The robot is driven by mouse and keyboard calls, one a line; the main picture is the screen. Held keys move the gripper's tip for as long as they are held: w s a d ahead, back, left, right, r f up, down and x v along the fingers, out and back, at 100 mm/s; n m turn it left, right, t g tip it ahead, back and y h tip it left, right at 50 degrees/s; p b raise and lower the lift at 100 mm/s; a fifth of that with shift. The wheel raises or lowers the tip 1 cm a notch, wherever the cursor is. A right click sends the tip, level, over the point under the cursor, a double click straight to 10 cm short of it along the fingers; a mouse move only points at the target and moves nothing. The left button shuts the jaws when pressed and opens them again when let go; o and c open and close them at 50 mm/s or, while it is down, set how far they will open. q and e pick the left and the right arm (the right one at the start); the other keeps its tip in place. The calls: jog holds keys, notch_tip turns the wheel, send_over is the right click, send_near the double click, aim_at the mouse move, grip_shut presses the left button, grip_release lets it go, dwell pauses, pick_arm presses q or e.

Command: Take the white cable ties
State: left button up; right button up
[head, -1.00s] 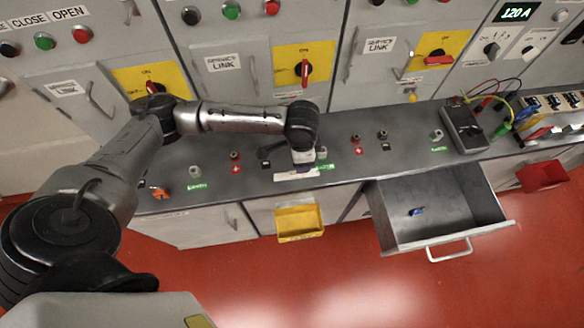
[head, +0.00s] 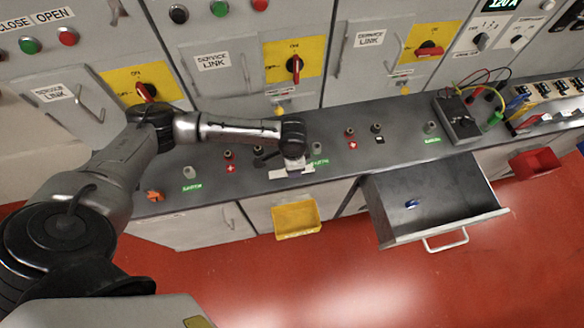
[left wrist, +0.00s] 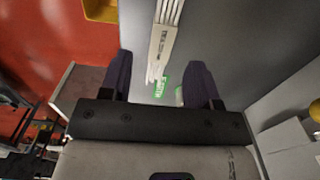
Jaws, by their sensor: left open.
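The white cable ties (left wrist: 164,45) are a narrow bundle with a printed band, lying on the grey bench top. In the left wrist view their near ends reach between my left gripper's fingertips (left wrist: 160,72), and the fingers are apart on either side. In the head view the ties show as a pale strip (head: 279,174) near the bench's front edge, partly covered by my left gripper (head: 294,166). The left gripper is open, holds nothing, and points down at the bench. I cannot tell the exact height of the fingers above it. My right gripper is not in view.
A yellow bin (head: 296,234) hangs on the bench front below. An open drawer (head: 470,214) juts out at right with a small blue item (head: 412,203) inside. Terminal posts stand along the bench beside the gripper. A meter (head: 457,119) with leads stands farther right.

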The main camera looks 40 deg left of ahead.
pick_arm(q)
jog(key=shift+s+a+f, duration=0.1)
jog(key=shift+f, duration=1.85)
jog(key=shift+c, duration=0.4)
jog(key=c, duration=0.9)
